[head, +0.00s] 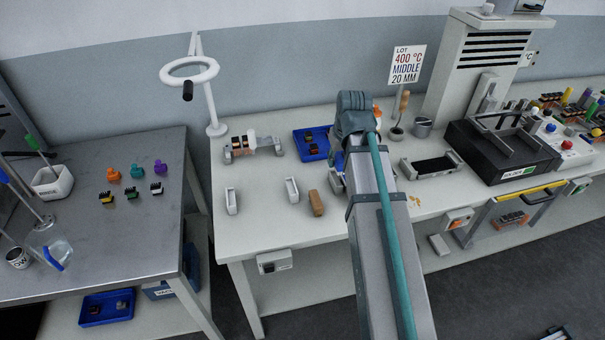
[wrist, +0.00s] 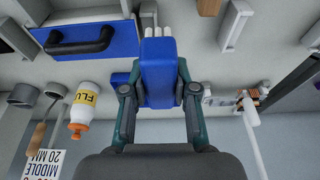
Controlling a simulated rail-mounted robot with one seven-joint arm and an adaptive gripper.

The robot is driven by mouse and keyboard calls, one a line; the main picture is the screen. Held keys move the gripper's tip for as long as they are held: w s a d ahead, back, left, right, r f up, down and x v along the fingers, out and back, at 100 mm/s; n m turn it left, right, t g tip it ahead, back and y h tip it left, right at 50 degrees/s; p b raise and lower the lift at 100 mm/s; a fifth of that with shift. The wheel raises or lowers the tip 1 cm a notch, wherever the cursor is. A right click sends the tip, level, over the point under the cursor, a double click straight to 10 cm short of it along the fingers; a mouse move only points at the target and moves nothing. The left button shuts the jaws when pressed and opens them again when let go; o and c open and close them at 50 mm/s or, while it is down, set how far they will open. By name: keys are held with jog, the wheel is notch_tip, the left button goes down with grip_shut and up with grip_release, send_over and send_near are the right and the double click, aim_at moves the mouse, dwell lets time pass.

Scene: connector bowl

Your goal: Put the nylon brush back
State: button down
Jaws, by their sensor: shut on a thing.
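A blue block-shaped thing with a row of white tips, which looks like the nylon brush (wrist: 158,75), is held in my gripper (wrist: 158,92) in the wrist view. The two fingers press on its left and right sides. The white tips point to the top of the picture. In the head view my own arm hides the gripper and nearly all of what it holds. I cannot tell from the frames whether the brush touches the bench.
The white bench (head: 260,225) bears a blue tray (head: 312,144), pale holders (head: 231,201), a brown block (head: 316,203) and a black solder unit (head: 500,150). The bench's front left is mostly clear.

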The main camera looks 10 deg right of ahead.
jog(key=w+a+f+p, duration=0.2)
jog(key=w+a+f, duration=0.1)
jog(key=w+a, duration=0.25)
send_near(304, 176)
jog(key=shift+w+d+f+p, duration=0.3)
jog(key=shift+w+f+p, duration=0.15)
jog(key=shift+w+f, duration=0.15)
jog(key=shift+w+a+f, duration=0.25)
jog(key=shift+f, duration=0.3)
jog(key=shift+s+p+x, duration=0.2)
jog(key=shift+p+x, duration=0.6)
jog(key=shift+x, duration=0.4)
jog(key=shift+f, duration=0.65)
jog(key=shift+f, duration=0.15)
jog(key=c, duration=0.9)
grip_release()
